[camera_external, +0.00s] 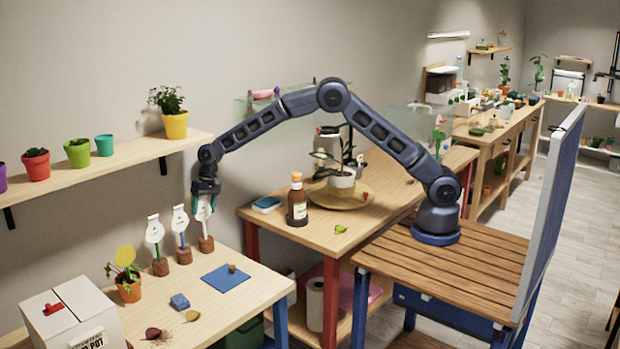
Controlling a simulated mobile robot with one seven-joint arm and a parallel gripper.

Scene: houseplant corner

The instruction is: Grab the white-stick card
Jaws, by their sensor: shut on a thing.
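Three white plant-label cards on sticks stand in a row at the back of the near table, each above a small brown block. The left card (155,229) has a green stick and the middle card (180,219) a blue one. The right card, the white-stick card (203,211), has a pale stick above its brown block (206,244). My gripper (205,203) comes down from above and is shut on this right card, hiding its upper part. I cannot tell whether the stick is still seated in the block.
A blue mat (226,279) with a small brown lump lies in front of the cards. A yellow-leaved plant (127,274) and a white box (72,318) are at the left. A wall shelf (110,168) with pots hangs behind; a bottle (297,203) stands on the right table.

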